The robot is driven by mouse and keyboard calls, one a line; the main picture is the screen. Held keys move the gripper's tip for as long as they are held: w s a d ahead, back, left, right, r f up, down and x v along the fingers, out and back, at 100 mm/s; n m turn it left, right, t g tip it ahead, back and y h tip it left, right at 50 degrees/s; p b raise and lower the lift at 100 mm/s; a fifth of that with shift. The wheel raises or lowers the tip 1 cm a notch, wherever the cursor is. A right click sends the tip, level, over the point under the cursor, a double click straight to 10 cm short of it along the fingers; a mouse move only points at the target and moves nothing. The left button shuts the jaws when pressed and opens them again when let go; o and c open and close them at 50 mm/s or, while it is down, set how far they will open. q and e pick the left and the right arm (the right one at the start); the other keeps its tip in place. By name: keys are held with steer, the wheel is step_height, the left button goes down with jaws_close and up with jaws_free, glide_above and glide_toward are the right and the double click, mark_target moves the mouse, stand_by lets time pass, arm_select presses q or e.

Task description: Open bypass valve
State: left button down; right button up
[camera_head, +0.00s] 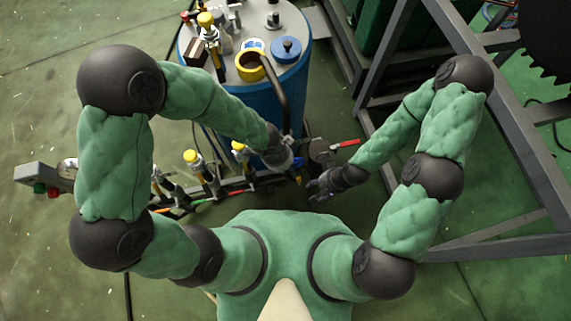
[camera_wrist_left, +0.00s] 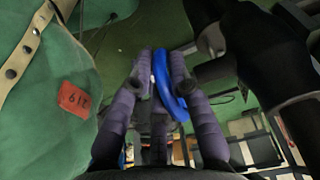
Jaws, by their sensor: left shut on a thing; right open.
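My left gripper (camera_head: 290,148) is at the front right edge of the blue tank (camera_head: 228,95), beside a dark curved pipe (camera_head: 283,95). In the left wrist view its fingers (camera_wrist_left: 160,75) are closed around a blue curved handle (camera_wrist_left: 170,88), which looks like a valve handle. My right gripper (camera_head: 320,185) is open and empty, lower and to the right. A red lever handle (camera_head: 345,144) shows just right of my left gripper. I cannot tell which valve is the bypass valve.
Several yellow-capped valves (camera_head: 192,157) stand on low piping left of my left gripper. A grey control box (camera_head: 40,177) with red and green buttons is at the far left. A grey metal frame (camera_head: 460,110) stands at the right. Open green floor lies at the left.

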arm_select(q)
steer(key=c, duration=1.1)
jaws_free()
steer(key=shift+c, duration=0.2)
steer(key=v, duration=1.2)
